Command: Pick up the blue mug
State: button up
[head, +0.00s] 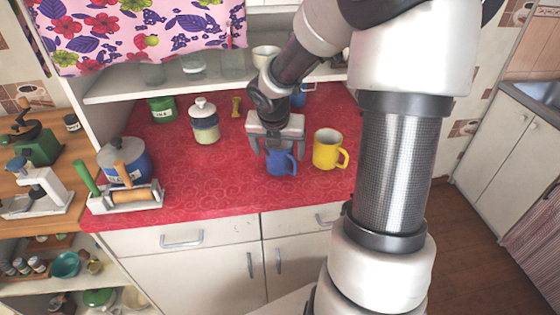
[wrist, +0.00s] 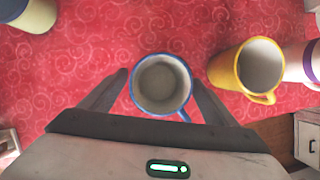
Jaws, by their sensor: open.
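The blue mug (head: 281,160) stands upright on the red oilcloth counter, with its handle toward the right. In the wrist view I look down into the blue mug (wrist: 161,84), which is empty inside and shows a blue rim. My gripper (head: 277,146) is above and around the mug in the head view. In the wrist view my gripper (wrist: 160,90) is open, with one dark finger on each side of the mug. The right finger is close to the handle. I cannot tell whether either finger touches the mug.
A yellow mug (head: 326,150) stands just right of the blue mug, and it shows close by in the wrist view (wrist: 226,72). A lidded jar (head: 205,125), a green tin (head: 161,109) and a rolling pin on a stand (head: 127,194) are to the left. A shelf (head: 120,92) overhangs the back.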

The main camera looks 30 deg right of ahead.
jog(key=shift+r, duration=0.1)
jog(key=c, duration=1.4)
